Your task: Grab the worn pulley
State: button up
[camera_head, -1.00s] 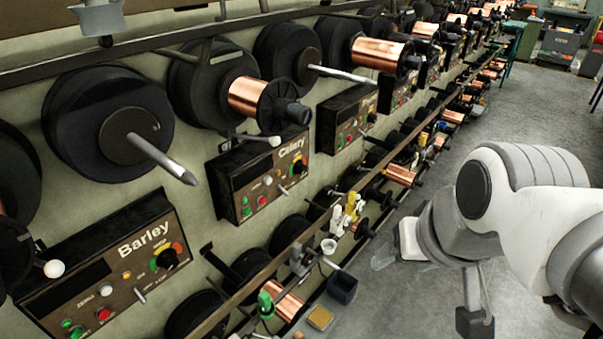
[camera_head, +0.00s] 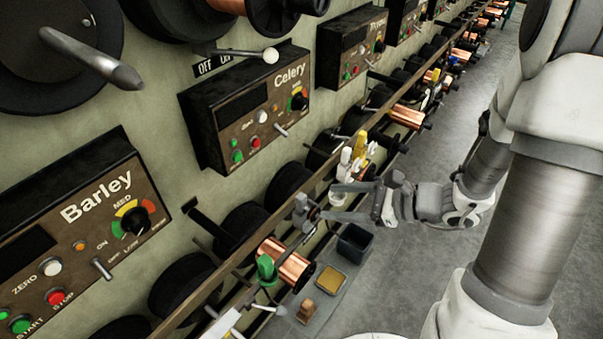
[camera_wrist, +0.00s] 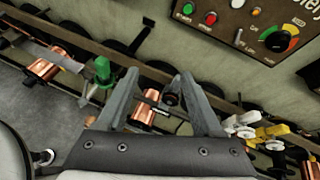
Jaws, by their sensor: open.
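A small dark, round wheel with a grey rod beside it, apparently the worn pulley (camera_wrist: 172,99), shows between my fingers in the wrist view. In the head view a grey fitting with a round part (camera_head: 303,210) sits on the rail just left of my fingertips, likely the same thing. My gripper (camera_head: 331,202) is open at the rail and points left toward the wall. In the wrist view my gripper (camera_wrist: 158,76) has its fingers apart, one on each side of the wheel. I cannot tell whether either finger touches it.
A green fitting (camera_head: 266,268) stands by a copper spool (camera_head: 285,262). White fittings (camera_head: 345,160) and yellow ones (camera_head: 359,146) stand farther along the rail (camera_head: 230,262). A dark bin (camera_head: 354,241) and a yellow-topped tray (camera_head: 331,279) are below. Control boxes line the wall; the aisle floor is clear.

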aim_at(306, 214)
jog(key=w+d+f+m+t+b, duration=0.2)
jog(key=w+d+f+m+t, duration=0.1)
jog(key=f+m, duration=0.3)
jog(key=w+a+f+b, duration=0.2)
jog(key=w+a+f, duration=0.1)
jog(key=a, duration=0.3)
jog(key=w+a+f+n+b, duration=0.1)
jog(key=w+a+f+b, duration=0.1)
jog(key=w+a+f, duration=0.2)
jog(key=shift+w+a+h, duration=0.4)
jog(key=shift+w+a, duration=0.75)
jog(key=shift+w, duration=0.05)
grip_shut()
